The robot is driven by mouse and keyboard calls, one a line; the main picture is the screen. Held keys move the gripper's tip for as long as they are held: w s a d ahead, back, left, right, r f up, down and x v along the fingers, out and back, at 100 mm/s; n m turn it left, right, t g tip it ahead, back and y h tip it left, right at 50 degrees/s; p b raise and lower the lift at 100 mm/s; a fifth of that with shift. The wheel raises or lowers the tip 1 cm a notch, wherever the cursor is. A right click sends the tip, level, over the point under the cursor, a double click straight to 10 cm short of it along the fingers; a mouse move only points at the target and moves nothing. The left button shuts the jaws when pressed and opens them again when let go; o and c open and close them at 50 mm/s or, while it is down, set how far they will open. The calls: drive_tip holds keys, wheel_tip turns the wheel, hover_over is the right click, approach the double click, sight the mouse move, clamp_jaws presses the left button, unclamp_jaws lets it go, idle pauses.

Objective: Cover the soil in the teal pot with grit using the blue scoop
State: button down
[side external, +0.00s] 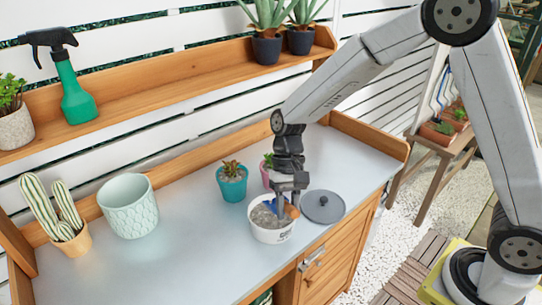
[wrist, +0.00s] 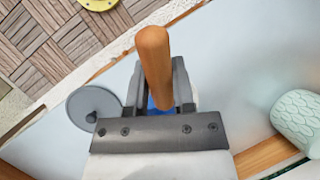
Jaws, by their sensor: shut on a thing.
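The teal pot (side external: 231,184) holds a small succulent and stands on the bench, left of and behind the white tub. The white tub (side external: 272,233) holds grey grit (side external: 264,215). My gripper (side external: 286,207) points down at the tub's opening and is shut on the blue scoop. The scoop's wooden handle (wrist: 153,60) rises between my fingers in the wrist view, with a bit of its blue part (wrist: 152,103) below. In the side view, some blue shows at the tub's mouth. My gripper hides most of the scoop, so its load cannot be told.
A grey lid (side external: 323,207) lies right of the tub. A pink pot (side external: 266,177) stands close behind it. A large pale-green planter (side external: 129,208) and a potted cactus (side external: 71,240) stand at left. A spray bottle (side external: 74,92) is on the shelf. The bench middle is clear.

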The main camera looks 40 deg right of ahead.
sight(293, 207)
drive_tip(key=shift+s+a+f+t+h, duration=0.2)
drive_tip(key=shift+s+f+t+h, duration=0.1)
drive_tip(key=shift+s+f+t, duration=0.35)
drive_tip(key=shift+s+a+f+t+h, duration=0.25)
drive_tip(key=shift+s+f+t, duration=0.2)
drive_tip(key=shift+t, duration=0.3)
drive_tip(key=shift+r, duration=0.15)
drive_tip(key=shift+a+v, duration=0.2)
drive_tip(key=shift+v, duration=0.7)
drive_tip(key=shift+a+v, duration=0.2)
drive_tip(key=shift+v, duration=0.75)
drive_tip(key=shift+s+r, duration=0.1)
drive_tip(key=shift+s, duration=0.1)
